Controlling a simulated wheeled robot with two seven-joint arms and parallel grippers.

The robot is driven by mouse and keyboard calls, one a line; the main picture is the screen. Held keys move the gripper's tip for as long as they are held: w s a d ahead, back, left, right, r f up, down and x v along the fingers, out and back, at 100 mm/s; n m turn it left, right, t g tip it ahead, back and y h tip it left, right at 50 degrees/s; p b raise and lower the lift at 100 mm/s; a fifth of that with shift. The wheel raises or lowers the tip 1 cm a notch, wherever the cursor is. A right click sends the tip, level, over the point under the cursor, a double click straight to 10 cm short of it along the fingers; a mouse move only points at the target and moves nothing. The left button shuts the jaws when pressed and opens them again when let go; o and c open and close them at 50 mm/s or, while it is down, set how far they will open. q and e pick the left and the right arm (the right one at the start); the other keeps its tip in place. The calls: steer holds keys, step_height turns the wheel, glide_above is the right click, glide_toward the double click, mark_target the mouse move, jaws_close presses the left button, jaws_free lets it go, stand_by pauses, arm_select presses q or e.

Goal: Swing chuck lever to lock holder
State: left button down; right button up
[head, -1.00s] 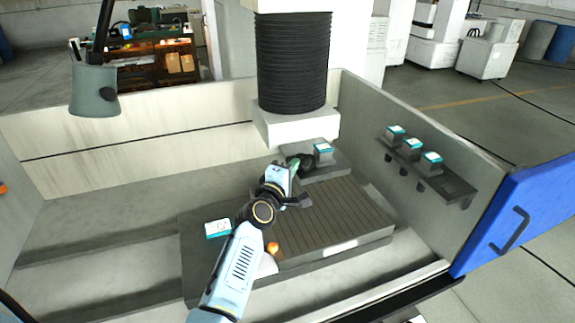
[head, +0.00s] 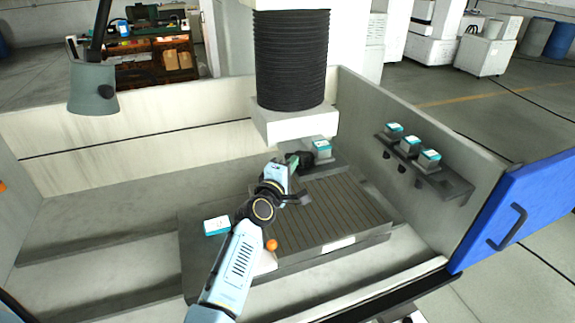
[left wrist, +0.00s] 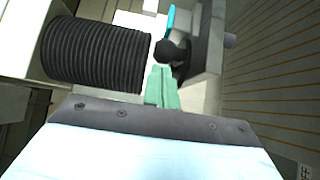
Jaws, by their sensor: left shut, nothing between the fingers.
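The chuck is a grey block (head: 328,163) at the far end of the slotted table, under the black bellows column. A holder with a teal and white top (head: 319,143) sits on it. The chuck lever's dark knob (head: 308,158) shows in front of the holder. My left gripper (head: 294,160) is shut and empty, just left of the knob. In the left wrist view its green fingers (left wrist: 161,86) are together beside the round black knob (left wrist: 174,52). I cannot tell whether they touch. Part of the teal top (left wrist: 170,18) shows beyond. My right gripper is not in view.
The bellows column (head: 291,65) with its white head hangs close above the chuck. A rack (head: 455,184) on the right wall carries 3 teal-topped holders. A teal and white box (head: 217,225) and an orange ball (head: 271,244) are near my left arm. Tank walls surround the table.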

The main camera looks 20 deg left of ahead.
arm_select(q)
steer(key=s+d, duration=0.6)
steer(key=s, duration=0.1)
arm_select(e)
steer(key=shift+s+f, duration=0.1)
